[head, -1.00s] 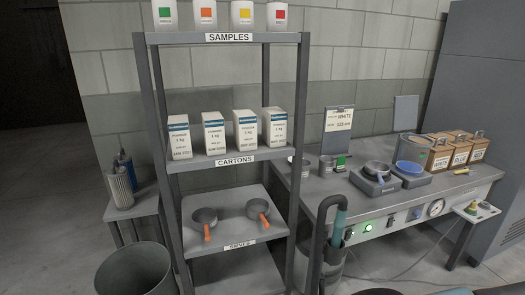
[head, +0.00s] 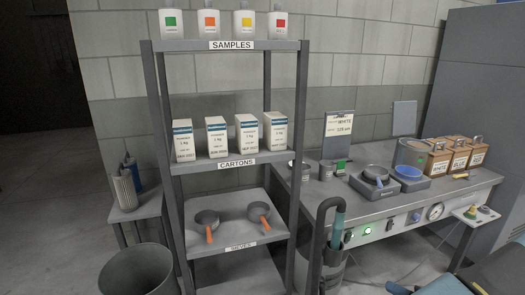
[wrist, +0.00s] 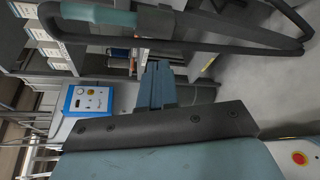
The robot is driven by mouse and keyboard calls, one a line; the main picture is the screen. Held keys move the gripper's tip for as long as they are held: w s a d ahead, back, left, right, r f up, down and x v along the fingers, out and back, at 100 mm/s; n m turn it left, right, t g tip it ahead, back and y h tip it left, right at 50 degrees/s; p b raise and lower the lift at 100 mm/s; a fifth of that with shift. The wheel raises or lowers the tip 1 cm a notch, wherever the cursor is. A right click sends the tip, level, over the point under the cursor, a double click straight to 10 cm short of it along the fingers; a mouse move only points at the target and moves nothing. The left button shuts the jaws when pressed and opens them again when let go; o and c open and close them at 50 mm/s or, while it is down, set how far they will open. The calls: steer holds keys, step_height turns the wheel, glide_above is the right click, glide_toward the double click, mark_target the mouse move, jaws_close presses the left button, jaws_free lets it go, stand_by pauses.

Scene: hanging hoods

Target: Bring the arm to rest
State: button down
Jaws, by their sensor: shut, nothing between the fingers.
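My gripper (wrist: 157,68) shows in the wrist view, its two blue-grey fingers together with nothing between them. It points away from the camera and is clear of the furniture. In the head view, teal and dark parts of my arm (head: 448,286) show low at the bottom right edge. The gripper's fingers cannot be made out clearly there.
A grey shelf rack (head: 236,161) holds sample bottles, cartons and two sieves (head: 207,218). Right of it a workbench (head: 400,205) carries pans, a sign and brown boxes (head: 460,157). A grey bin (head: 140,272) stands at lower left. Open floor lies farther left.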

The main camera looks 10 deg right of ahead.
steer(key=w+a+r+n+g, duration=0.3)
steer(key=a+r+n+g, duration=0.4)
steer(key=r+n, duration=0.5)
steer(key=w+a+r+n+g, duration=0.4)
steer(key=a+r+n+g, duration=0.2)
steer(key=a+r+n, duration=0.5)
steer(key=s+a+r+n+t+h, duration=0.2)
steer(key=s+a+r+n, duration=0.3)
steer(key=r+n, duration=0.5)
steer(key=s+a+r+n+t+h, duration=0.2)
steer(key=s+a+r+n+h, duration=0.2)
steer(key=r+n, duration=0.7)
steer(key=shift+s+a+r+h, duration=0.2)
steer(key=shift+s+a+h, duration=0.25)
steer(key=shift+a, duration=0.55)
steer(key=shift+w, duration=0.1)
